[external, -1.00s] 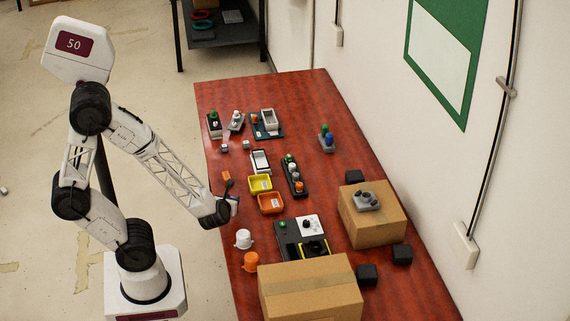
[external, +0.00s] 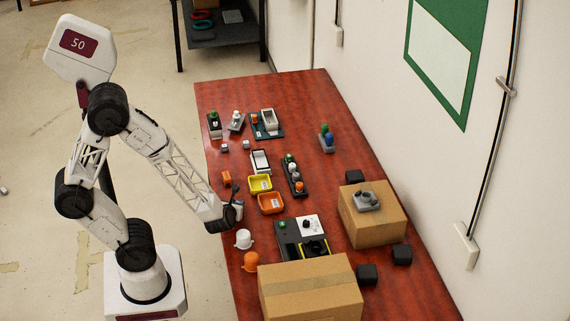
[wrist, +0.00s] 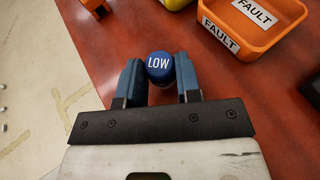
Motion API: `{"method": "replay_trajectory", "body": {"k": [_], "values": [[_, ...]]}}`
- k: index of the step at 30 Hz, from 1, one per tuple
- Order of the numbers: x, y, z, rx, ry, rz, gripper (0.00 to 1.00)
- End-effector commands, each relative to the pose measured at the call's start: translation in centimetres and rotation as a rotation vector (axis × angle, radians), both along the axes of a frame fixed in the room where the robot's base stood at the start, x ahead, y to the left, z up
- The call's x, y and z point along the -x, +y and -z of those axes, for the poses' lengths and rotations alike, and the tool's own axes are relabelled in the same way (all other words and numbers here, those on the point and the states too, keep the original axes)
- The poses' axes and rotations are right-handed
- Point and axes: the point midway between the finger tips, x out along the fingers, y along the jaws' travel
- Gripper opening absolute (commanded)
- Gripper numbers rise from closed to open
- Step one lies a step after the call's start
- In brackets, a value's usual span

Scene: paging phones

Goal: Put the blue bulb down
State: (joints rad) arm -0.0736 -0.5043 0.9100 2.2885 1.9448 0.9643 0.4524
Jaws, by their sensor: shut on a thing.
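A blue bulb (wrist: 160,67) marked "LOW" sits between the two blue fingers of my gripper (wrist: 161,80) in the wrist view. My gripper is shut on it. In the external view my gripper (external: 238,210) is over the left edge of the red-brown table (external: 300,98), left of the orange tray. The bulb is hard to make out there, and I cannot tell whether its underside touches the table.
An orange tray (wrist: 250,42) labelled "FAULT" stands ahead right. A yellow tray (external: 260,185), a white tray (external: 260,162) and a black rack (external: 294,178) with several bulbs lie beyond. A white cup-like piece (external: 243,239) and cardboard box (external: 310,288) are nearer.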

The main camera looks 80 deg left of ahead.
Motion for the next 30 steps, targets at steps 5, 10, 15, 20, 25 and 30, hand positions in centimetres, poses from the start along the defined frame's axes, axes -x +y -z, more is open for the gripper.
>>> {"method": "replay_trajectory", "body": {"k": [5,10,15,20,25,30], "values": [[-0.02,0.00,0.21,0.000,-0.002,0.001,0.09],[-0.02,0.00,0.22,0.000,-0.002,0.001,0.09],[-0.02,0.00,0.56,0.000,-0.002,0.001,0.09],[-0.03,0.01,0.51,0.000,-0.002,0.001,0.56],[-0.02,0.00,0.50,0.000,-0.002,0.001,0.57],[-0.02,0.00,0.42,0.000,-0.002,0.001,0.57]]}}
